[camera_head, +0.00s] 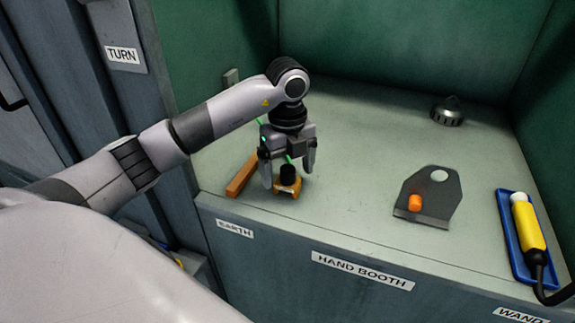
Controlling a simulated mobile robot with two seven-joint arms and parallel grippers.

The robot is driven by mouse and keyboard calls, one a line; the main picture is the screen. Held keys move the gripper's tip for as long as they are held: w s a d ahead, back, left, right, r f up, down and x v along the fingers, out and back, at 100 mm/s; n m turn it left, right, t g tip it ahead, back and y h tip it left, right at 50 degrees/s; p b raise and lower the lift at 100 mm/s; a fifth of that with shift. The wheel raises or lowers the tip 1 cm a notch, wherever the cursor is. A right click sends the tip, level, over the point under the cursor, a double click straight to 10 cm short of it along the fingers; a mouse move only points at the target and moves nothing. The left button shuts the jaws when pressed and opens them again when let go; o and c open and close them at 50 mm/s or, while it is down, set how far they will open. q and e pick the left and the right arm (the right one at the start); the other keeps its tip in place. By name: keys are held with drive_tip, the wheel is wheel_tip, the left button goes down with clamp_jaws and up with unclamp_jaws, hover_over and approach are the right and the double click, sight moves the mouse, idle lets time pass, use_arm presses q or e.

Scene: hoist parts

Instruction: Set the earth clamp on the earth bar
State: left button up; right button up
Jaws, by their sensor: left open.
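The earth clamp (288,187), an orange-yellow body with a black knob on top, stands near the front left edge of the booth's surface. The earth bar (240,178), a copper-brown bar, lies just left of it, and a gap seems to separate them. My left gripper (287,178) points down over the clamp. Its fingers are open, one on each side of the black knob; contact cannot be told. A green cable shows behind the gripper and at the clamp, partly hidden. My right gripper is not in view.
A yellow wand (527,222) rests in a blue tray (515,255) at the right edge. A dark metal part (447,112) stands at the back. The middle surface is clear.

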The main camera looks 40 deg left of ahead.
use_arm(q)
wheel_tip(320, 180, down, 2)
drive_tip(key=shift+f+b, duration=0.15)
drive_tip(key=shift+b, duration=0.45)
drive_tip(key=shift+f, duration=0.2)
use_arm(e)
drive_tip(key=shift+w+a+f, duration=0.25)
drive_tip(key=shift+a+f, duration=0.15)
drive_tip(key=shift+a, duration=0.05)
use_arm(q)
drive_tip(key=c, duration=1.1)
wheel_tip(320, 180, up, 5)
drive_tip(key=p, duration=0.4)
drive_tip(key=shift+r, duration=0.15)
drive_tip(key=shift+c, duration=0.2)
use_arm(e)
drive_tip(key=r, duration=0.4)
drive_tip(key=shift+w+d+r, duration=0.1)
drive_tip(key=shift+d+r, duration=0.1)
